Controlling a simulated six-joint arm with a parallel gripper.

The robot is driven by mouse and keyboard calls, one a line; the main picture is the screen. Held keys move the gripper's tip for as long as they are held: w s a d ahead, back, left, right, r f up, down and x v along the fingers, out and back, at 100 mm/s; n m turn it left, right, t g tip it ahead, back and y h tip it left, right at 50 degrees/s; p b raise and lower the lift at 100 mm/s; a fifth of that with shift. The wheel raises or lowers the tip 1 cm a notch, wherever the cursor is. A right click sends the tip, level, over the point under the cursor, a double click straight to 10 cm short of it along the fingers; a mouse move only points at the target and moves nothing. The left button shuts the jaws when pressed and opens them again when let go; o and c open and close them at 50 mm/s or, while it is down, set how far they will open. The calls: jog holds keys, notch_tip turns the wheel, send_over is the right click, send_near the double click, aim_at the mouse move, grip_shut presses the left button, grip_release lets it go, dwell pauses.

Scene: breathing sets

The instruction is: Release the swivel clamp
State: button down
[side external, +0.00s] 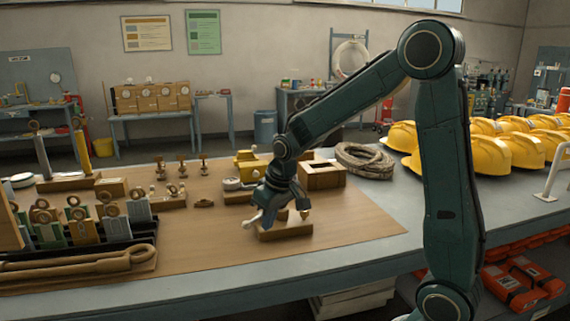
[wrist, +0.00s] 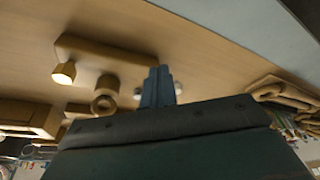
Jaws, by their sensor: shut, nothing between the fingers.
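A wooden block (side external: 286,231) sits on the brown work mat directly below my gripper (side external: 268,222). Small fittings stand on the block, with a pale rounded piece (side external: 252,222) at its left; I cannot tell for sure which is the swivel clamp. In the wrist view the block (wrist: 105,55) carries a tan knob (wrist: 64,73) and a ring-shaped part (wrist: 104,103). My gripper (wrist: 158,88) is shut and empty, its fingers together beside the ring. I cannot tell whether the fingertips touch a fitting. My wrist hides part of the block.
A wooden box (side external: 322,176) and a coiled rope (side external: 362,161) lie behind my gripper. A black rack of tagged pieces (side external: 85,247) stands at the left. Yellow helmets (side external: 490,153) line the right. The mat (side external: 345,228) right of the block is clear.

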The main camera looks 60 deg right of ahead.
jog(key=s+v, duration=0.1)
jog(key=v, duration=0.9)
jog(key=shift+s+r, duration=0.15)
jog(key=s+a+n+t, duration=0.1)
jog(key=s+a, duration=0.3)
jog(key=s, duration=0.4)
jog(key=s+a+t, duration=0.1)
jog(key=s+a, duration=0.3)
jog(key=s, duration=0.5)
jog(key=shift+a+r+n+y, duration=0.2)
jog(key=shift+r+n+y, duration=0.1)
jog(key=shift+r+n, duration=0.1)
jog(key=shift+s, duration=0.1)
